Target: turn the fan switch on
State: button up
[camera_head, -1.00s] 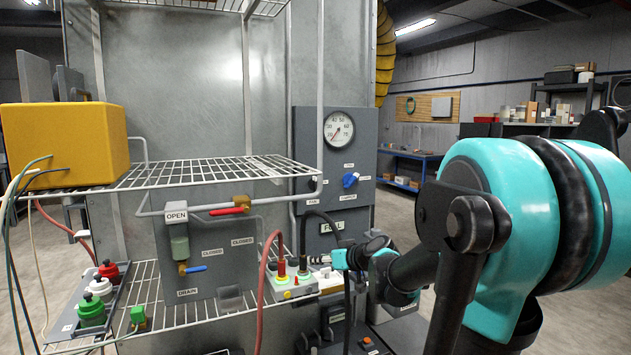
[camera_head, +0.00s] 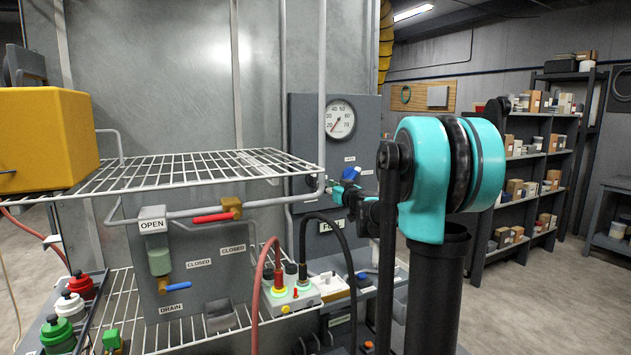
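A grey control panel (camera_head: 366,116) with a round gauge stands behind the wire shelf. A blue switch knob (camera_head: 353,173) sits on it below the gauge, with small labels around it. I cannot read these labels well enough to tell which switch is the fan's. My gripper (camera_head: 341,190), small and teal and black, is in front of the panel, just below and left of the blue knob. It partly covers that area, and I cannot tell whether it touches the knob. Its fingers are too small to show whether they are open or shut.
A wire shelf (camera_head: 187,172) with a yellow box (camera_head: 43,142) is left of my arm. A pipe with a red-handled valve (camera_head: 214,217) runs below it. Red and black cables rise from a small socket box (camera_head: 292,294). Storage shelves (camera_head: 534,170) stand at the right, beyond open floor.

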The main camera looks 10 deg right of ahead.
aim_at(315, 179)
jog(key=x, duration=1)
jog(key=shift+w+f, duration=0.1)
jog(key=shift+c, duration=0.5)
grip_shut()
